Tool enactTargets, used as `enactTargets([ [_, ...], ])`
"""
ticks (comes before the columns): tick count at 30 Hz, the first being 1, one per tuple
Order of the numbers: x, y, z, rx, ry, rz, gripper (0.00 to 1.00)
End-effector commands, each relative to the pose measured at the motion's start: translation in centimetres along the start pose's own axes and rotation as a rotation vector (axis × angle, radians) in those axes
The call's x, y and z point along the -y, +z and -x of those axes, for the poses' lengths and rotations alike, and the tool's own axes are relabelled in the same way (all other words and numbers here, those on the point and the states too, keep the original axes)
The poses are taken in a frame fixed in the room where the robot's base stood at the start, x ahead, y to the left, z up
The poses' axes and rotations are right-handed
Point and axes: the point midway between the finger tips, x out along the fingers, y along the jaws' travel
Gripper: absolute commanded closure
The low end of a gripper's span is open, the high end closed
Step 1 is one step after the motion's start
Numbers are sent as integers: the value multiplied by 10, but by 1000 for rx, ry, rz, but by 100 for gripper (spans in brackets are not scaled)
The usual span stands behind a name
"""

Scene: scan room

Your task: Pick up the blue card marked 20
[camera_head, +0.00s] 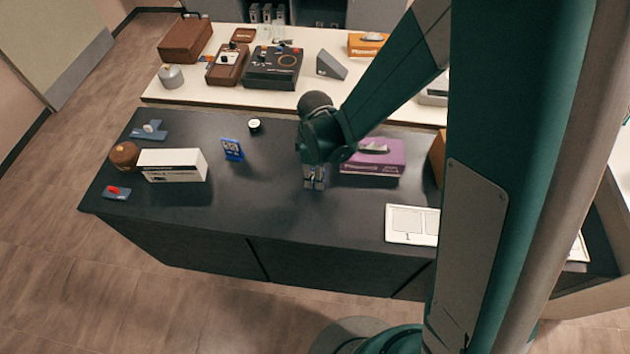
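A blue card (232,150) with pale markings stands on the dark counter (268,220), left of the counter's middle. The markings are too small to read as a number. My gripper (314,183) points down, low over the counter, to the right of the card and clearly apart from it. The fingertips look small, and I cannot tell whether they are open or shut or how far they are from the counter top. The card is in full view.
A white box (172,165) and a brown round object (124,155) stand left of the card. A small black and white round object (254,125) is behind it. A purple tissue box (374,157) stands right of my gripper. The counter between card and gripper is clear.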

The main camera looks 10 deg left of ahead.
Motion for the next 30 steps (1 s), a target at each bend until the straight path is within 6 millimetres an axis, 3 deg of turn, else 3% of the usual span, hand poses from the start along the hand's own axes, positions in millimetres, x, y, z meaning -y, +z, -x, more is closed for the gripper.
enactTargets([
  [11,0,0,0,0,0,0,76],
  [17,0,0,0,0,0,0,99],
  [30,0,0,2,0,0,0,100],
])
